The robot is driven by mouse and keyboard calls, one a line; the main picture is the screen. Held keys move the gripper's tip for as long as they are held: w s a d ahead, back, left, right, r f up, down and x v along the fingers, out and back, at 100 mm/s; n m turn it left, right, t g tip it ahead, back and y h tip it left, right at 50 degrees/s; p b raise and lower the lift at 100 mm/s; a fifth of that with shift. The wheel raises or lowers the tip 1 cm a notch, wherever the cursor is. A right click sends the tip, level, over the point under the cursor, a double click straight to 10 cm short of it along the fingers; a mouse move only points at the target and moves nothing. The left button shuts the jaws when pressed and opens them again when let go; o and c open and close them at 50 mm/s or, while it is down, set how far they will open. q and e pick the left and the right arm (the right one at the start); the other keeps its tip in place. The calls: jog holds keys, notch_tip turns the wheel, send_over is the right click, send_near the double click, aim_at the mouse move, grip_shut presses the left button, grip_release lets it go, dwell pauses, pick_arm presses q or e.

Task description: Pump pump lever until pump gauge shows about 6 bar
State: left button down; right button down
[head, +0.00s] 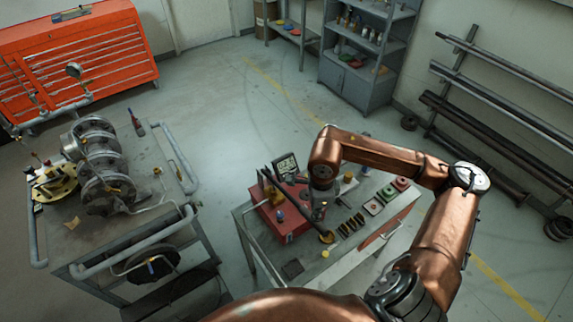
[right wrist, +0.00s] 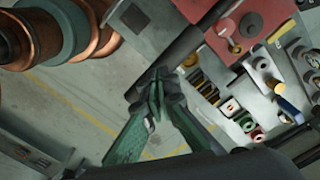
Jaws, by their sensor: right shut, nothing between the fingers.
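The red pump (head: 287,228) sits on the left part of a small grey bench. Its dark pump lever (head: 291,196) slants across above it, and in the right wrist view the lever (right wrist: 193,43) is a thick dark bar. A dark-framed display (head: 286,165), perhaps the pump gauge, stands behind the pump; I cannot read its value. My right gripper (head: 319,213) is over the pump's right side. In the right wrist view its green fingers (right wrist: 155,92) are together and empty, close by the lever's end; I cannot tell whether they touch it. My left gripper is out of view.
The bench's right part holds several small parts and coloured pads (head: 373,206). A grey cart (head: 88,243) with a flanged valve (head: 103,165) stands left, with floor between it and the bench. A red tool chest (head: 80,55) and a grey shelf (head: 368,60) stand behind.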

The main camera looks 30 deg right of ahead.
notch_tip(320, 180, down, 13)
jog(key=b, duration=1.1)
jog(key=shift+b, duration=0.4)
jog(key=shift+r, duration=0.2)
notch_tip(320, 180, up, 13)
jog(key=p, duration=0.6)
jog(key=shift+f, duration=0.35)
